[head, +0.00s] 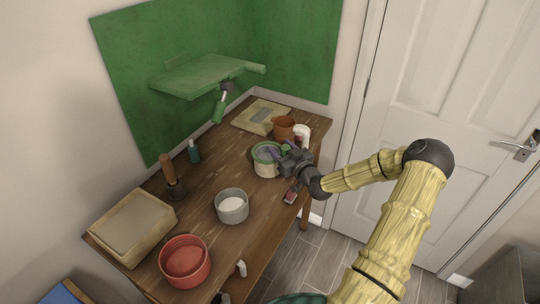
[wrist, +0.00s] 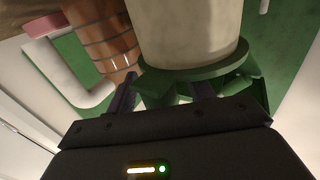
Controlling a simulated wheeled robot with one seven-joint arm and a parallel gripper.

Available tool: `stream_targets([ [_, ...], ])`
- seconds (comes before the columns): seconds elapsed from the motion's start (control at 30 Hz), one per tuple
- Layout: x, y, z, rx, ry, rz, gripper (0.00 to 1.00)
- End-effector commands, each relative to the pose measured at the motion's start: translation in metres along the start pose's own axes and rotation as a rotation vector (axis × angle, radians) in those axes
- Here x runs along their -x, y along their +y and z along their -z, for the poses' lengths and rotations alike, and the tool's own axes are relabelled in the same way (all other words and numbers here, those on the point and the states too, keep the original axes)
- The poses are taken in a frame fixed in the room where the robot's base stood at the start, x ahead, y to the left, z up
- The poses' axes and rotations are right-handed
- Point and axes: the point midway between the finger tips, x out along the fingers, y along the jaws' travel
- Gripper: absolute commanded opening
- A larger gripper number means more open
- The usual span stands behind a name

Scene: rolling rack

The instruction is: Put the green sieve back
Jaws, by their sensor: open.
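A round green-rimmed piece, which looks like the green sieve (head: 262,149), sits at the mouth of a cream pot (head: 267,169) near the right edge of the wooden table. In the wrist view its green rim (wrist: 195,72) meets the cream wall (wrist: 190,30). My gripper (head: 275,154) is beside it on the right. In the wrist view the gripper (wrist: 163,92) has its purple fingers apart, with green parts between and around them. I cannot tell whether the fingers touch them. The jaws hide part of the rim and pot.
A terracotta pot (head: 283,127) and a white mug (head: 302,133) stand close behind my gripper. A grey pot (head: 232,207), red bowl (head: 184,262), and wooden-handled tool (head: 169,172) are left. A green shelf (head: 200,75) overhangs the back. Bare wood (head: 222,168) lies mid-table.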

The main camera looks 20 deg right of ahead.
Motion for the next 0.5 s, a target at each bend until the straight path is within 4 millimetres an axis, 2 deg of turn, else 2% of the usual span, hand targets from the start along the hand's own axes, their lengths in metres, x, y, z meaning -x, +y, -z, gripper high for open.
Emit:
stream_targets([
  [0.03, 0.0001, 0.0, 0.0001, 0.0, 0.0, 0.0, 0.47],
  [0.27, 0.0001, 0.0, 0.0001, 0.0, 0.0, 0.0, 0.02],
  [0.5, 0.0, 0.0, 0.0005, 0.0, 0.001, 0.0, 0.0],
])
